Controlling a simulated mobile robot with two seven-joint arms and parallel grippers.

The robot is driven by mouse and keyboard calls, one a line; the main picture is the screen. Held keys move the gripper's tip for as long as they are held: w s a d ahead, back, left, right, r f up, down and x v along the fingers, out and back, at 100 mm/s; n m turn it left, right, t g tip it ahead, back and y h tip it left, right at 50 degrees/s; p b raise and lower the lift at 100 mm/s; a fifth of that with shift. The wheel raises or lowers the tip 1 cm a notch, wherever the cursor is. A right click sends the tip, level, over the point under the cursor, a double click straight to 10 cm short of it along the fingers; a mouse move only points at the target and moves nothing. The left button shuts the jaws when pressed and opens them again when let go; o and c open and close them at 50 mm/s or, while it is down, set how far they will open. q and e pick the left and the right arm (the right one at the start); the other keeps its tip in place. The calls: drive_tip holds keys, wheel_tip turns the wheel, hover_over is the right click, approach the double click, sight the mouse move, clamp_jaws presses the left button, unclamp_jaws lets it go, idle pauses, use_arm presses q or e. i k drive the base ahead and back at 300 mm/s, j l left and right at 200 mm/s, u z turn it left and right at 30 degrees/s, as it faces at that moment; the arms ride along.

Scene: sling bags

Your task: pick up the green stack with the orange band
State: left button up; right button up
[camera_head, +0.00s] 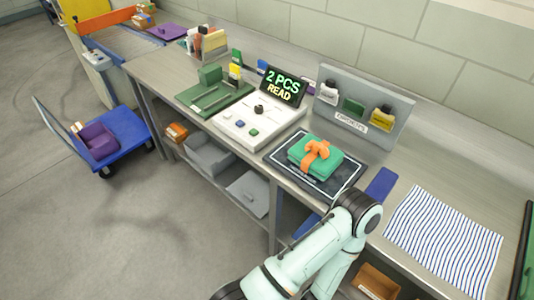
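The green stack (303,152) is a pair of flat green layers tied with an orange band and bow (315,153). It lies on a dark mat with a pale border (345,187) on the grey workbench. One pale mint arm of mine reaches up from the bottom of the view, and its dark-capped joint is just in front of the mat. No gripper fingers can be made out on it. Nothing is seen touching the stack. My other arm is not in view.
Behind the stack stands a grey display panel (392,132) with small bags. A striped cloth (445,240) lies right. Blue flat parts (380,185) flank my arm.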

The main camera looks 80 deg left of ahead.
sight(315, 156)
drive_tip(key=u, duration=1.75)
